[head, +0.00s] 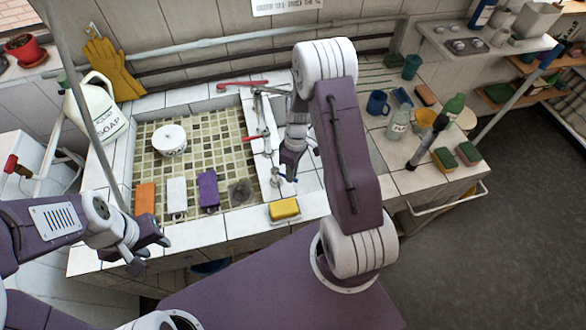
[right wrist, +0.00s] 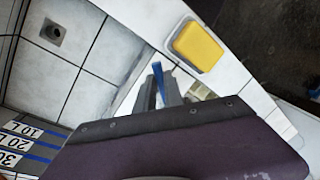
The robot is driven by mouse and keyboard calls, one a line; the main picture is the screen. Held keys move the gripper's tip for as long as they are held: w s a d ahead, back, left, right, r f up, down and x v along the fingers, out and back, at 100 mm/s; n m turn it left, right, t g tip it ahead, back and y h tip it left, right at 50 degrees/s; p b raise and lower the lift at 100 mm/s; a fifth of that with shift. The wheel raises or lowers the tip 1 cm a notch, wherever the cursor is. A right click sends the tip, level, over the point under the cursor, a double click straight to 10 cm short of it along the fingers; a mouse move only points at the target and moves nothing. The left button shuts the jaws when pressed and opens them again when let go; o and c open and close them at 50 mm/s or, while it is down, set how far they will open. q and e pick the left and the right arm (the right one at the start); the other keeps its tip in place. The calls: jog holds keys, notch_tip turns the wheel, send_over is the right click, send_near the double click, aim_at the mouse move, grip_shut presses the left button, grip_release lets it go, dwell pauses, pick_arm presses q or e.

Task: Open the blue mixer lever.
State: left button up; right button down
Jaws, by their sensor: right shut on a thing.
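The blue mixer lever (right wrist: 159,80) shows in the right wrist view as a short blue bar between my right gripper's fingers. My right gripper (right wrist: 158,92) is shut on it. In the head view my right gripper (head: 284,172) reaches down at the right rim of the sink, beside the tap fittings, and hides most of the lever. My left gripper (head: 150,252) is open and empty, near the front left corner of the sink counter, away from the lever.
A yellow sponge on a dish (head: 284,209) sits close to my right gripper. A red lever (head: 251,138) is nearby. Bottles and cups crowd the right counter.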

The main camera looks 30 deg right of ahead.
jog(key=m, duration=0.1)
jog(key=a+m+b, duration=0.1)
jog(key=m, duration=0.1)
jog(key=shift+s+a+t, duration=0.2)
jog(key=shift+s+t, duration=0.1)
jog(key=shift+s+a+r+m+t+b, duration=0.15)
jog(key=shift+a+m+b, duration=0.2)
jog(key=shift+m, duration=0.45)
jog(key=shift+s+a+f+m+t+b, duration=0.1)
jog(key=shift+a+m+t+b, duration=0.2)
jog(key=shift+m, duration=0.5)
jog(key=shift+w, duration=0.1)
jog(key=c, duration=1.5)
grip_release()
jog(key=shift+a, duration=0.1)
jog(key=shift+o, duration=0.2)
jog(key=shift+g, duration=0.25)
notch_tip(320, 180, up, 9)
jog(key=d, duration=0.1)
jog(key=shift+d, duration=0.35)
